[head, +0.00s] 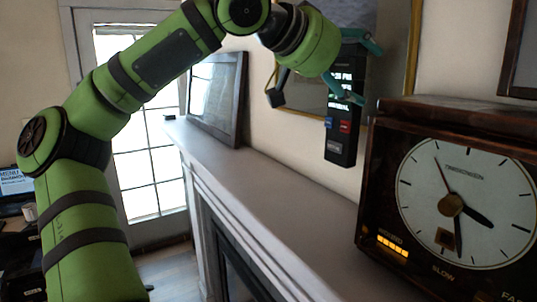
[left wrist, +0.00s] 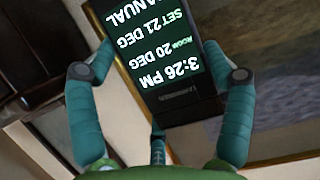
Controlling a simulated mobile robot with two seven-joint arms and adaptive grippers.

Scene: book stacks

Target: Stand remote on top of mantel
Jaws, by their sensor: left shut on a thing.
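The remote (head: 342,135) is black with a lit screen at its upper part and blue and red buttons lower down. My left gripper (head: 325,72) is shut on it and holds it upright, buttons end down, above the mantel (head: 260,163). In the head view its lower end appears apart from the mantel top, though the exact gap is hard to judge. The left wrist view shows the remote's screen (left wrist: 160,50) upside down between the green fingers (left wrist: 160,85). My right gripper is in neither view.
A large clock (head: 450,190) in a dark case stands at the right end of the mantel. A framed picture (head: 217,98) leans on the far left end. A gold-framed picture (head: 408,75) is on the wall behind the remote. The mantel's middle is clear.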

